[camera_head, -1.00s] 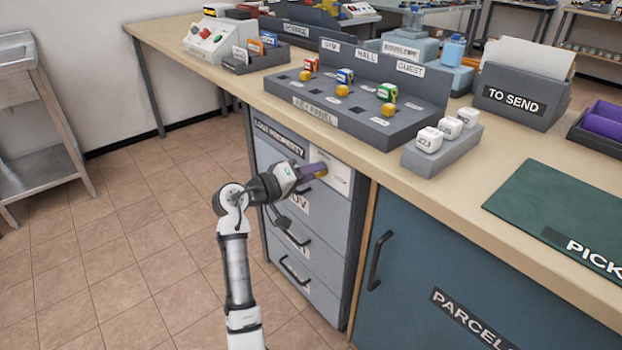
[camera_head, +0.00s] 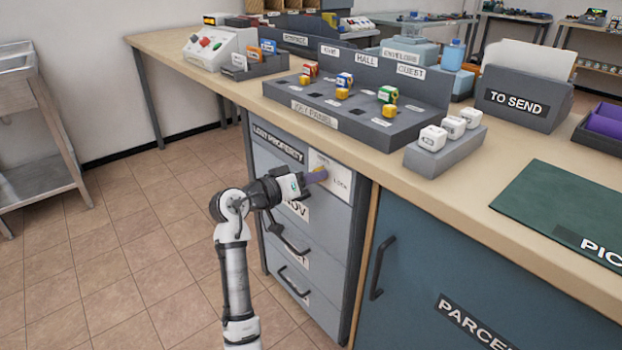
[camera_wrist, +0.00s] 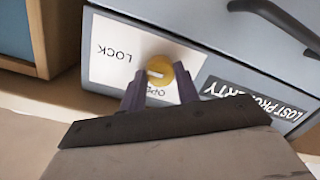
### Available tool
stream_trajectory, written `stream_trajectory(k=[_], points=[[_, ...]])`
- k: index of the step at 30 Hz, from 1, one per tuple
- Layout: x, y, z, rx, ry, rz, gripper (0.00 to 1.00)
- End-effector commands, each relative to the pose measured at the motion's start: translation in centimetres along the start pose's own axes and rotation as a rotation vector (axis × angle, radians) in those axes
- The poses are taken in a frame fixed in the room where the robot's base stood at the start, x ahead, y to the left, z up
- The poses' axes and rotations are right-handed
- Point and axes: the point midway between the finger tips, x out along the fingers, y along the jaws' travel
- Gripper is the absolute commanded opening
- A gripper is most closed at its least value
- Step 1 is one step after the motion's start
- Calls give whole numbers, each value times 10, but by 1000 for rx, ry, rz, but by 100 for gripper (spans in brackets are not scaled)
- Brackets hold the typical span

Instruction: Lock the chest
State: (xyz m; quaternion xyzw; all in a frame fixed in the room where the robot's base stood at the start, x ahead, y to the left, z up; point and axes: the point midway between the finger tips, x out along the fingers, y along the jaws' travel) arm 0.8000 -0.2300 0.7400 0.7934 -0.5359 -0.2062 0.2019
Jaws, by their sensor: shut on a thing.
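The chest (camera_head: 322,262) is a grey drawer unit under the counter, with its top drawer labelled LOST PROPERTY. A white plate (camera_head: 334,172) marked OPEN and LOCK is on its upper right front. A round yellow knob (camera_wrist: 158,73) with a pale slot mark sits on this plate in the wrist view, between the OPEN and LOCK words. My gripper (camera_head: 318,175) reaches the plate from the left, and its purple fingers (camera_wrist: 160,92) are on both sides of the knob, shut on it. In the head view the fingers partly hide the knob.
The key panel (camera_head: 350,118) with coloured cubes stands on the counter above the chest. A blue parcel cabinet (camera_head: 440,275) with a dark handle is to the right. Drawer handles (camera_head: 294,282) stick out below my gripper.

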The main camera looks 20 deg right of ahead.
Motion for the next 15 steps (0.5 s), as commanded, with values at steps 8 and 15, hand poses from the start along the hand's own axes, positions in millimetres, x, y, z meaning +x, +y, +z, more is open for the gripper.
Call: stream_trajectory(k=[8,15], points=[[-1,-1,0,1,-1,-2,9],[0,0,0,0,0,-1,53]])
